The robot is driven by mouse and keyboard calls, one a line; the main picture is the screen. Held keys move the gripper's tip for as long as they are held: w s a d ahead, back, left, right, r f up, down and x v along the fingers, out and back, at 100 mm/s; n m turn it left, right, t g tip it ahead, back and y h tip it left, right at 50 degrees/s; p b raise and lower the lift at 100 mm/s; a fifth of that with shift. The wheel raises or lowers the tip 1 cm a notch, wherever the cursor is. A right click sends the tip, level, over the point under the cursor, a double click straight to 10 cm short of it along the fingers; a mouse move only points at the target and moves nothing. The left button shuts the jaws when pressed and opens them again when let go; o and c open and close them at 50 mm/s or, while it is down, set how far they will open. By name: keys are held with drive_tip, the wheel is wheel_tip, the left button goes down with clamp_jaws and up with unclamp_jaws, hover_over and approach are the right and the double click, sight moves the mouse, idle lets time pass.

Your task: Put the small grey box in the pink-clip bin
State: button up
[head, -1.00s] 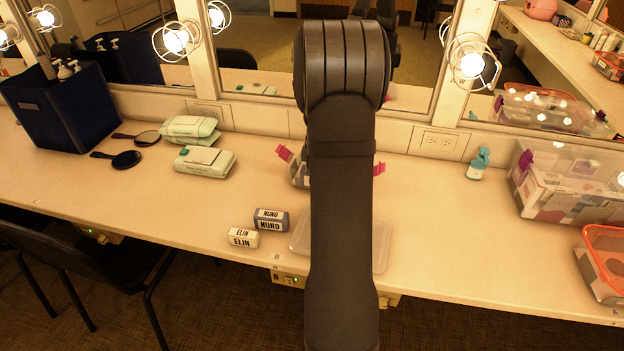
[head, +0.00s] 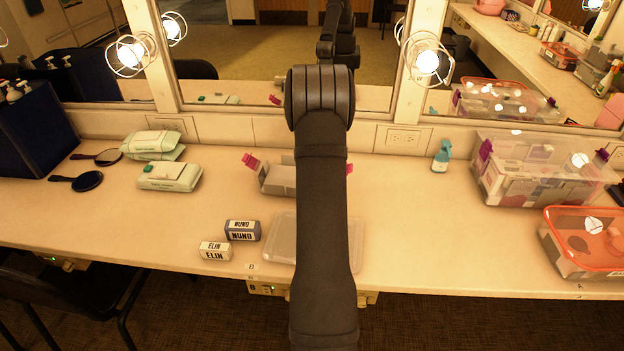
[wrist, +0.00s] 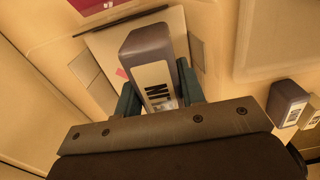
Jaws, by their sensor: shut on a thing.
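My gripper (wrist: 158,86) is shut on a small grey box (wrist: 146,44) with a pale label, whose lettering is partly cut off. The box sits between the two dark fingers in the wrist view. In the head view my arm hides the gripper and the held box. The pink-clip bin (head: 274,180) is a low clear bin near the back of the counter, with a pink clip at its upper left. My arm covers its right side. In the wrist view the held box appears over a pale square area, and I cannot tell its height above it.
A grey NUNO box (head: 242,231) and a cream ELIN box (head: 214,251) stand left of a clear flat tray or lid (head: 281,245). Wipe packs (head: 169,178) lie at left. A clear bin (head: 488,185) and an orange-rimmed bin (head: 550,228) stand at right.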

drive_tip(key=shift+f, duration=1.8)
drive_tip(key=shift+f, duration=0.1)
drive_tip(key=shift+f, duration=0.1)
drive_tip(key=o, duration=1)
drive_tip(key=shift+o, duration=0.2)
wheel_tip(320, 180, up, 12)
drive_tip(key=shift+r, duration=0.2)
